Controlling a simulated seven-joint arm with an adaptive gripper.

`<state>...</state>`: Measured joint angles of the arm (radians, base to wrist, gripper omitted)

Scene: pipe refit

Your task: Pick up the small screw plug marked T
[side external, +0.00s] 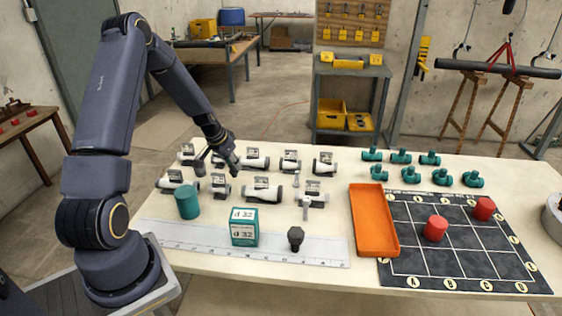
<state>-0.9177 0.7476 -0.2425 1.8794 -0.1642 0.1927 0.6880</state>
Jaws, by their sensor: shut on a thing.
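My gripper (218,165) is low over the left of the table, among rows of white fittings with black ends and small label cards. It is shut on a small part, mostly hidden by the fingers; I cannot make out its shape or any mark. No letter T is readable on any piece.
A teal cylinder (187,202), a teal box (244,227) marked d 32 and a white ruler strip (190,240) are in front. An orange tray (374,222) lies right of centre. A dark grid mat (460,262) holds two red cylinders. Teal tees (400,157) stand behind it.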

